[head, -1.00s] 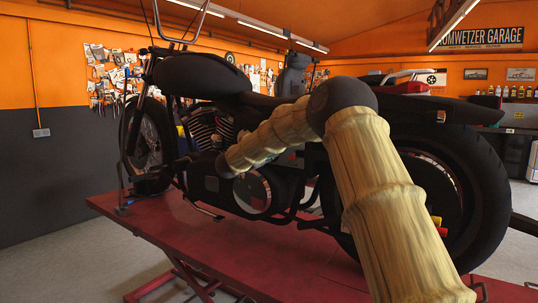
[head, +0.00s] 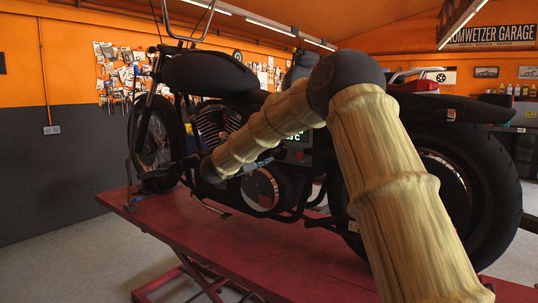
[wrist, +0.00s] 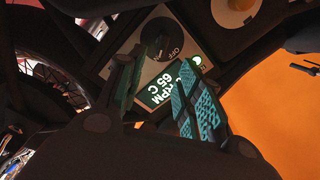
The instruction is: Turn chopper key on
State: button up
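The black chopper (head: 208,72) stands upright on a red lift in the head view. In the wrist view its panel (wrist: 187,34) carries a round dark key knob (wrist: 161,38) with an OFF label beside it. Below the knob is a lit display (wrist: 165,88) reading RPM and 65 C, and a green light (wrist: 196,60) glows. Which way the knob points is too dark to tell. My gripper (wrist: 157,70) is open, with teal pads, its fingers apart over the panel. The knob shows beyond and between the fingertips; I see no grip on it. In the head view my forearm hides part of the panel (head: 297,137).
The red lift platform (head: 240,243) lies under the chopper. The tank, seat and rear wheel (head: 468,180) surround my arm closely. An orange wall with hanging tools (head: 118,72) is behind. Grey floor at the front left is clear.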

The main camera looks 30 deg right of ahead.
jog(key=shift+v, duration=1.25)
